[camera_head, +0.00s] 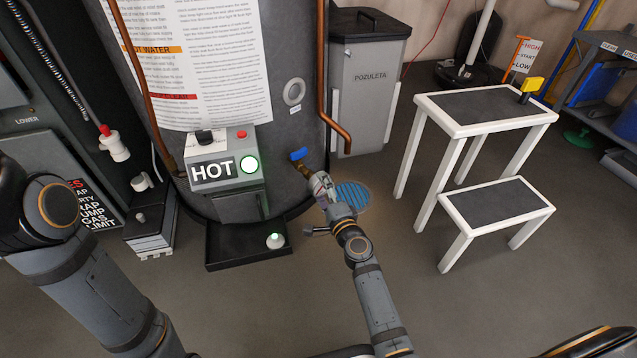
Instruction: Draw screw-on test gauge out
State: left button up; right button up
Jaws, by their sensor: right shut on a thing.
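A brass drain valve with a blue handle (298,154) sticks out low on the right side of the grey tank (270,60). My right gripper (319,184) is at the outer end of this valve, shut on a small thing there. The thing appears to be the screw-on test gauge, but the fingers hide most of it and its dial cannot be made out. I cannot tell whether it is still joined to the valve. My left arm crosses the lower left, and its gripper is outside the picture.
A box marked HOT (222,171) with a lit green button is on the tank. A black drip tray (225,250) lies below, and a blue floor drain (352,195) is behind my right gripper. A white-framed step bench (480,125) stands right, with open floor before it.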

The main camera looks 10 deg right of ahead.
jog(key=c, duration=0.7)
jog(key=shift+s+d, duration=0.3)
jog(key=shift+s, duration=0.25)
jog(key=shift+s+d, duration=0.25)
jog(key=shift+s, duration=0.3)
jog(key=shift+s+d+f+b, duration=0.1)
jog(key=shift+s+d, duration=0.2)
jog(key=shift+s, duration=0.3)
jog(key=shift+s+d+f+b, duration=0.15)
jog(key=shift+s+d, duration=0.1)
jog(key=shift+s, duration=0.4)
jog(key=shift+s+d+r+b, duration=0.1)
jog(key=shift+s+d, duration=0.2)
jog(key=shift+s, duration=0.3)
